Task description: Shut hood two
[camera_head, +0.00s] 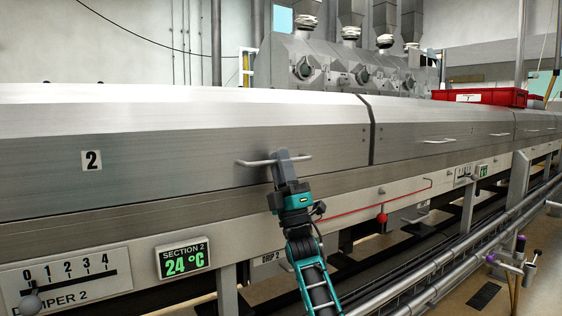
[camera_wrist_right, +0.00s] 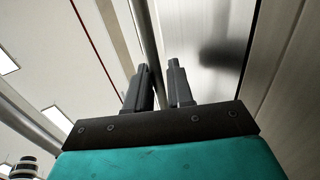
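Hood two (camera_head: 190,142) is the long brushed-metal cover with the "2" label, across the left and middle of the head view. It looks lowered, its front face roughly in line with the neighbouring hood (camera_head: 440,138) past the dark seam. Its bar handle (camera_head: 248,163) is on the front face near the right end. My right gripper (camera_head: 285,160) reaches up from below to this handle. My left gripper is out of view.
Below the hood are the damper 2 scale (camera_head: 70,275), the section 2 display (camera_head: 183,258) reading 24 °C, and a red cord with a red ball (camera_head: 381,218). Metal rails (camera_head: 440,265) run at lower right. A red crate (camera_head: 490,97) stands on top farther along.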

